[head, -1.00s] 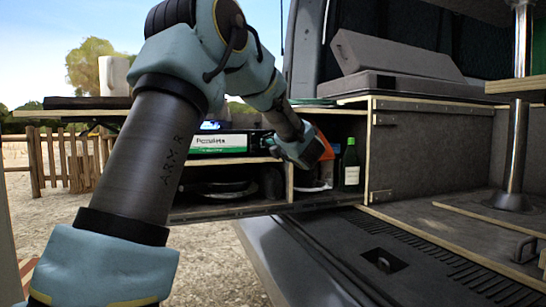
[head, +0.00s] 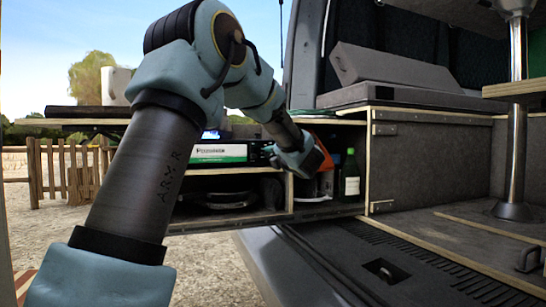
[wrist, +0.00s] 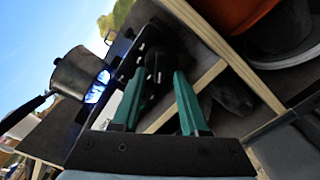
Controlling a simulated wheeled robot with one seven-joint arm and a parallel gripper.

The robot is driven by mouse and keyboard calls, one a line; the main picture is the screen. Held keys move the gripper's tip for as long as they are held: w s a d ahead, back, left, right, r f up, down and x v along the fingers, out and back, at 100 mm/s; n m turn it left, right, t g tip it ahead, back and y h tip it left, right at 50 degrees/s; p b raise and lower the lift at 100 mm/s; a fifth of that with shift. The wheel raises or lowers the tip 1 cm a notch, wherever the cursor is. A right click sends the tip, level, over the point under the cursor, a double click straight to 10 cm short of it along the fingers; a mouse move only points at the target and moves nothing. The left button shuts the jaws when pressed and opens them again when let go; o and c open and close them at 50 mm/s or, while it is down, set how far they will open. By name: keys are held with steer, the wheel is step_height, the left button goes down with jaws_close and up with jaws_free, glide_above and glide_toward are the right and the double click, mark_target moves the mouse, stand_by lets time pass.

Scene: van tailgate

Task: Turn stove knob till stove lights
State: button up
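The stove is a dark box with a white and green label (head: 218,152) on its front, on the shelf unit left of the van floor. A blue flame glows on its top in the head view (head: 210,135) and in the wrist view (wrist: 97,88), beside a dark pot (wrist: 78,72) with a long handle. My gripper (wrist: 159,72) is at the stove front, its green fingers apart with a dark knob-like shape (wrist: 153,64) between the tips. Whether they press on it is unclear. In the head view my wrist hides the fingertips.
A green bottle (head: 350,177) and an orange item stand in the compartment right of my wrist. Dark cookware (head: 228,196) lies on the shelf below the stove. A wooden divider runs close to my fingers. The van floor at right is mostly clear.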

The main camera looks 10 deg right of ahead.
steer(key=s+d+p, duration=0.1)
steer(key=s, duration=0.9)
steer(key=shift+s+d, duration=0.2)
steer(key=shift+s, duration=0.15)
steer(key=shift+o, duration=0.4)
stand_by(1.2)
